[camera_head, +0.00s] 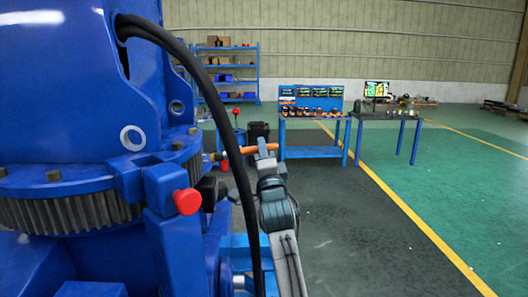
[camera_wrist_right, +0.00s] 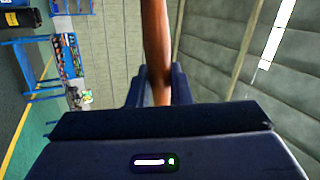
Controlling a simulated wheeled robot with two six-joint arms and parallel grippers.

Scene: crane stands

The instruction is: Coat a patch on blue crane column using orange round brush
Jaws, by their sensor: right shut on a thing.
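The blue crane column (camera_head: 75,90) fills the left of the head view, with a toothed ring (camera_head: 95,212) around its lower part. My right gripper (camera_head: 262,149) is just right of the column, beyond a black cable. It is shut on the orange handle of the round brush (camera_head: 245,151), which points left toward the column. The brush head is largely hidden, and I cannot tell whether it touches the column. In the right wrist view the handle (camera_wrist_right: 155,45) stands between the two fingers (camera_wrist_right: 158,88). My left gripper is not in view.
A thick black cable (camera_head: 225,125) arcs down between the column and my right arm. A red knob (camera_head: 187,201) sticks out from the crane's front. A blue workbench (camera_head: 312,128), a desk (camera_head: 388,115) and shelves (camera_head: 228,72) stand far back. Green floor (camera_head: 450,190) is open at right.

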